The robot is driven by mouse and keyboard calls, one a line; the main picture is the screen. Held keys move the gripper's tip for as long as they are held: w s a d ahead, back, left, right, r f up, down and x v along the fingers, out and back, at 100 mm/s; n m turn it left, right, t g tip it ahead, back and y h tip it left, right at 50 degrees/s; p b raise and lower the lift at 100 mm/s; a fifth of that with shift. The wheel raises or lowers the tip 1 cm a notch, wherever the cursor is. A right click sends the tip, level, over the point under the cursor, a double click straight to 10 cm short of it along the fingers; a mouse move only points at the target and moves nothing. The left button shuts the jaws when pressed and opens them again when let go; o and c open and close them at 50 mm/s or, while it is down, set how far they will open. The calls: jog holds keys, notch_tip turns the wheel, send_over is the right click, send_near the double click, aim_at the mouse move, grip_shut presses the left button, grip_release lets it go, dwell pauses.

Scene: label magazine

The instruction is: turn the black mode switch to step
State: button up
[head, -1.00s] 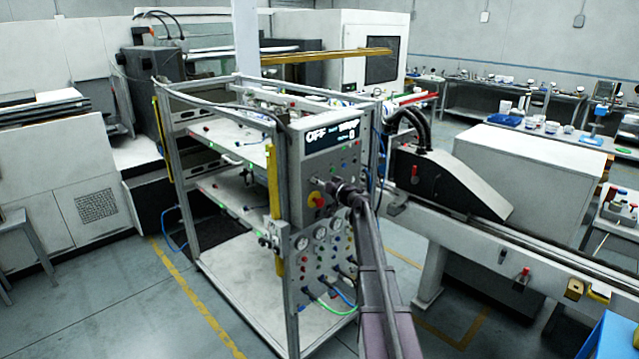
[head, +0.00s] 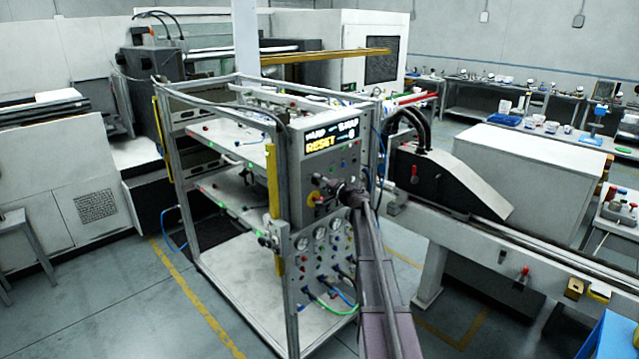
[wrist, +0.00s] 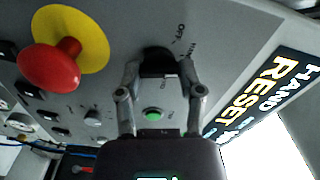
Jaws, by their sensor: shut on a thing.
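The black mode switch (wrist: 158,62) is on the grey control panel (wrist: 225,28) in the wrist view, at the upper middle. My gripper (wrist: 160,75) has its two fingers on either side of the switch, shut on it. An OFF label shows beside the switch, with another small label that I cannot read surely. The display (wrist: 272,92) shows HAND in white and RESET in yellow. In the head view my gripper (head: 328,190) is at the panel (head: 298,185) and hides the switch. The display (head: 335,137) is above it.
A red emergency button (wrist: 50,65) on a yellow disc is left of the switch in the wrist view. A green-lit button (wrist: 153,114) lies between my fingers. Gauges (head: 302,243) and hoses are below the panel. A conveyor housing (head: 445,180) stands to the right.

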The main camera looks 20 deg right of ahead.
jog(key=m, duration=0.3)
jog(key=shift+w+m, duration=0.1)
jog(key=shift+m, duration=2.1)
jog(key=o, duration=1.1)
jog(key=shift+w+a+f, duration=0.1)
jog(key=shift+o, duration=0.2)
jog(key=v, duration=1.2)
jog(key=shift+a, duration=0.1)
